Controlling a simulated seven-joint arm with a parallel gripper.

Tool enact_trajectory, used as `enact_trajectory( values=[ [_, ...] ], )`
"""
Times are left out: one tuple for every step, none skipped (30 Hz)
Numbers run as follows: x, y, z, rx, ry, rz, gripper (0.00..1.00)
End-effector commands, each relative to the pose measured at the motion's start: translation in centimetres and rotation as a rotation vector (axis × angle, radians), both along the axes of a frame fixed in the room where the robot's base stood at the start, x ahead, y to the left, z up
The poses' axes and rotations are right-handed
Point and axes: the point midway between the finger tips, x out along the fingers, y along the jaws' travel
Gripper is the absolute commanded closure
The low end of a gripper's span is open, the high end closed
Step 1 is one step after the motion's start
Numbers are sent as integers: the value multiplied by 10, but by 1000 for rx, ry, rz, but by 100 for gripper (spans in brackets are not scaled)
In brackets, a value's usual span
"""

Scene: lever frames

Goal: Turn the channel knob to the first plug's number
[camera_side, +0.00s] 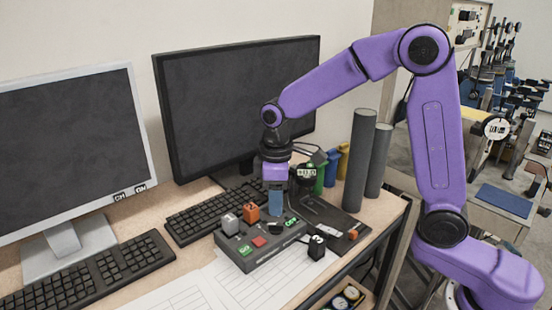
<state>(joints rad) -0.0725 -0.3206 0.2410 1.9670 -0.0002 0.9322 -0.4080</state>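A dark grey control box (232,254) sits on the desk below my arm. On its top are a light grey block (229,223), an orange block (251,212), a red square button (259,241), a small black knob-like part (275,228) and small green displays (245,250), too small to read surely. A black plug-like block (317,246) with a white mark, perhaps a 3, stands at the box's right front. My gripper (276,208) points down over the back right of the box, close above the black part. I cannot tell whether it touches anything or is open.
Two monitors and a black keyboard (205,212) stand behind and left of the box. Paper sheets (247,283) lie in front. A dark flat tray (335,217) lies to the right, with tall grey cylinders (359,160) behind it. The desk edge is close on the right.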

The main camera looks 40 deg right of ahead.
Motion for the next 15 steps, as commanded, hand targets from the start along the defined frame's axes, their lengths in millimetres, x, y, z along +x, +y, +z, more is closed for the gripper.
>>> enact_trajectory(
  values=[
    [1,1,12,3,-7,0,61],
    [1,1,18,2,-6,0,61],
    [1,0,27,2,-6,0,61],
    [1,0,33,3,-7,0,61],
    [1,0,40,2,-6,0,61],
    [1,0,48,2,-6,1,61],
    [1,0,55,2,-6,1,61],
    [1,0,61,2,-6,1,61],
    [1,0,68,2,-6,1,61],
    [1,0,74,2,-5,1,61],
    [1,0,79,2,-5,1,61],
    [1,0,85,2,-5,1,61],
    [1,0,90,1,-4,1,61],
    [1,0,94,1,-4,1,61],
    [1,0,98,1,-3,1,61]
  ],
)
